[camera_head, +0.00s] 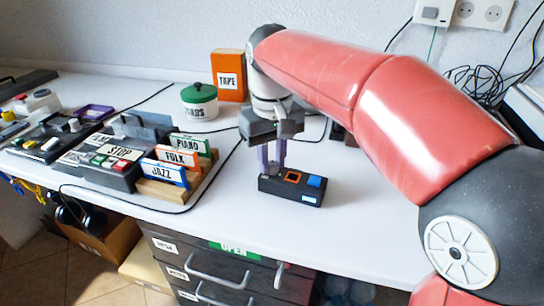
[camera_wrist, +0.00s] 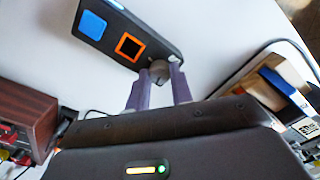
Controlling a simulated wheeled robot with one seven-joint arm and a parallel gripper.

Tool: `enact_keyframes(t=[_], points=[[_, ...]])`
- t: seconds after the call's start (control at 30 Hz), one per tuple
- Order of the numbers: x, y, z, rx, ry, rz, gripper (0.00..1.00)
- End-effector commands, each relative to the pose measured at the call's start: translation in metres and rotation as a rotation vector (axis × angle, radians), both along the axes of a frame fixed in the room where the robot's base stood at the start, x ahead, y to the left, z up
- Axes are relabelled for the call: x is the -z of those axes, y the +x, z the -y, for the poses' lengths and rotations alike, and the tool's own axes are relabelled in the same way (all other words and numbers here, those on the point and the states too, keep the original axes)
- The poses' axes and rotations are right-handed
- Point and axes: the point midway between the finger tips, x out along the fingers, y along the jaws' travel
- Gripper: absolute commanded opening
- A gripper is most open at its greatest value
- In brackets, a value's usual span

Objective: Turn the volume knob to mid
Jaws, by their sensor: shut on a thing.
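The small dark box (camera_head: 291,197) with the knob stands on the white table below my arm. Its top carries an orange-framed square (camera_head: 292,177) and a blue square (camera_head: 314,182). In the wrist view the box (camera_wrist: 150,27) shows the round grey knob (camera_wrist: 159,67) at its near end. My gripper (camera_head: 272,166) points down over the left end of the box. In the wrist view its purple fingers (camera_wrist: 160,82) are shut on the knob, one on each side. The knob's pointer or marks cannot be made out, and in the head view the fingers hide the knob.
Left of the box, a wooden rack holds labelled cards, the front one JAZZ (camera_head: 164,172), beside a grey player with a STOP label (camera_head: 118,150). A green-lidded jar (camera_head: 199,103) and an orange TAPE box (camera_head: 229,78) stand behind. The table right of the box is clear.

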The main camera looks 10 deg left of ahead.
Motion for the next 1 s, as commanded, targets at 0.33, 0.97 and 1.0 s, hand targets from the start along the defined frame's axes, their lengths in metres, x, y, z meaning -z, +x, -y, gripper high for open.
enact_keyframes(t=[0.33,0.97,1.0], points=[[-0.0002,-0.0001,0.0,0.138,0.0,0.0,0.0],[-0.0002,-0.0001,0.0001,0.162,0.0,0.0,0.33],[-0.0002,-0.0001,0.0001,0.162,0.0,0.0,0.38]])
